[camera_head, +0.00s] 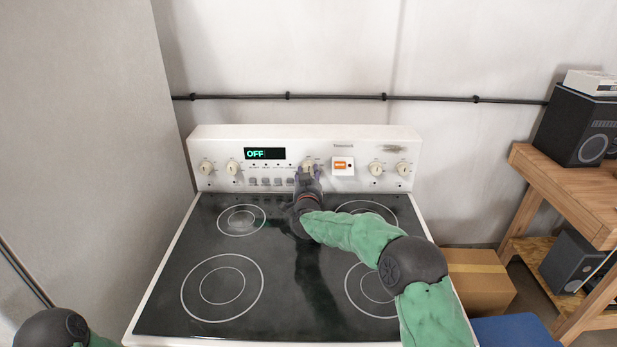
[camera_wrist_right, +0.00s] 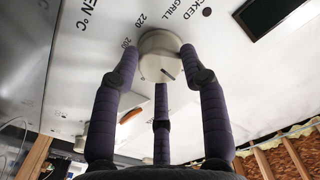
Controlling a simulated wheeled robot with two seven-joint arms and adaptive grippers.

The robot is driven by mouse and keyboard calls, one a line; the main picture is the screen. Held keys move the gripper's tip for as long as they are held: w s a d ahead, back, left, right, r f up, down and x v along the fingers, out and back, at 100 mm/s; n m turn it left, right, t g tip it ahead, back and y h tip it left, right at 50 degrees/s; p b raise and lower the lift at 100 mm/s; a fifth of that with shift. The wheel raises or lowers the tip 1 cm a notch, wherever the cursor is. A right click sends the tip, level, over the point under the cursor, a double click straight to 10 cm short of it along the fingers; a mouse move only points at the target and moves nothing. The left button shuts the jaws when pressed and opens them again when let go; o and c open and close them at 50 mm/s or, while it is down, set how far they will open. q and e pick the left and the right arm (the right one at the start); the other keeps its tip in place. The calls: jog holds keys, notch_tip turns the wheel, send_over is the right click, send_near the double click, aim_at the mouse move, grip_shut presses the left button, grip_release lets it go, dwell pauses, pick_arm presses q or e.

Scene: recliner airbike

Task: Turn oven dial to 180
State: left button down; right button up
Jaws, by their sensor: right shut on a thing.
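The white electric oven (camera_head: 290,137) stands against the wall, with a control panel along its back. My right gripper (camera_head: 308,178) reaches over the cooktop to the oven dial (camera_head: 308,165), in the middle of the panel. In the right wrist view the cream dial (camera_wrist_right: 160,52) sits between the purple-padded fingers of the gripper (camera_wrist_right: 159,62), which are shut on its rim. Printed marks around it include 200, 220 and GRILL; a 180 mark cannot be made out. A dark line shows on the dial's lower face. The display (camera_head: 265,153) reads OFF. My left gripper is out of view.
Other knobs (camera_head: 233,168) (camera_head: 376,168) and an orange switch (camera_head: 343,165) line the panel. The black cooktop (camera_head: 285,255) is bare beneath my right arm. A cardboard box (camera_head: 478,280) and a wooden bench (camera_head: 570,190) with a speaker stand on the right.

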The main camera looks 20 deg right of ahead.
jog(key=m+b, duration=0.1)
jog(key=m, duration=1)
jog(key=shift+m, duration=0.3)
jog(key=m, duration=1)
jog(key=shift+m, duration=0.4)
jog(key=o, duration=1.1)
jog(key=shift+o, duration=0.2)
